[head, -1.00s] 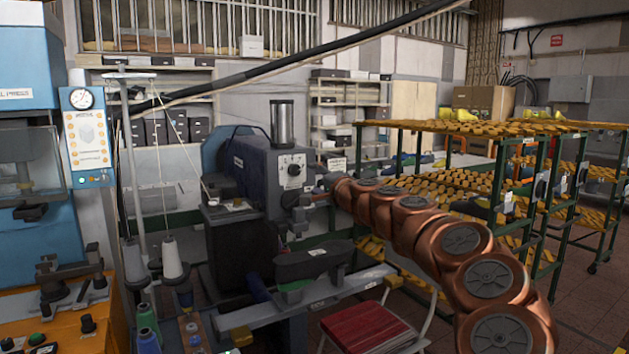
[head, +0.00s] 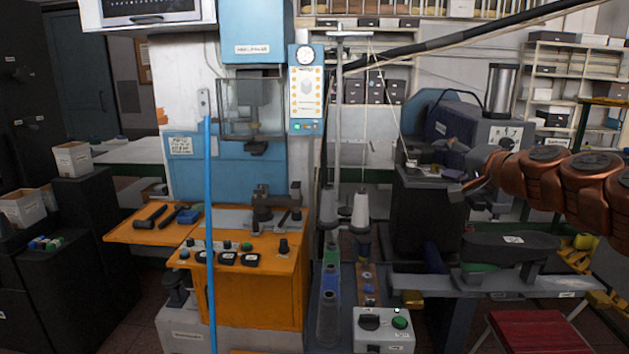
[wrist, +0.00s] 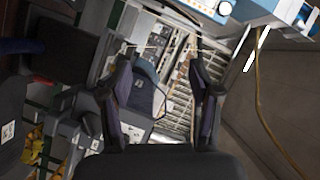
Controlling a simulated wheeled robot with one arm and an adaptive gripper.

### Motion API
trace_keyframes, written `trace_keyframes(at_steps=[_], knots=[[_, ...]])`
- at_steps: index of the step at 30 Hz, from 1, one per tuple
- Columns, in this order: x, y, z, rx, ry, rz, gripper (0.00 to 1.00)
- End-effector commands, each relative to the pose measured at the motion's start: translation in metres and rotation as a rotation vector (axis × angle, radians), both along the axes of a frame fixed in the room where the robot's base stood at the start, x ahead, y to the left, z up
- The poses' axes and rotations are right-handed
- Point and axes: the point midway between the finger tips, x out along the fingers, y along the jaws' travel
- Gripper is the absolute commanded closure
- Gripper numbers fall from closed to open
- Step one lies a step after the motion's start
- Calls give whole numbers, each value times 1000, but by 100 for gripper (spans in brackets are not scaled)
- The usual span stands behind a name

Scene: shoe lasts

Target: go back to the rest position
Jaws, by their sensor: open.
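My copper-coloured arm (head: 550,175) reaches in from the right edge of the head view. My gripper (head: 458,183) is at its left end, in front of the dark sewing or stitching machine, small and partly lost against it. In the wrist view my gripper (wrist: 160,75) shows two dark fingers spread apart with a clear gap and nothing between them. The wrist picture is tilted.
A blue heel press (head: 255,45) with an orange table (head: 255,285) stands left of centre. A blue upright pole (head: 208,235) is in front of it. Thread cones (head: 360,207) and a red-seated chair (head: 530,330) are nearer the right. Dark cabinets (head: 75,235) stand at far left.

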Motion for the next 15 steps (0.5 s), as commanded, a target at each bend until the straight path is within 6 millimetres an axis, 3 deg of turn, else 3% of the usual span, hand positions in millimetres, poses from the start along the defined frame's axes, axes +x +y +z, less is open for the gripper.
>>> trace_keyframes(at_steps=[1,6,10,15], knots=[[-12,29,-6,-47,24,60,38],[-62,114,-46,-217,134,259,38],[-111,160,-88,-357,240,395,38],[-186,190,-155,-540,416,544,38]])
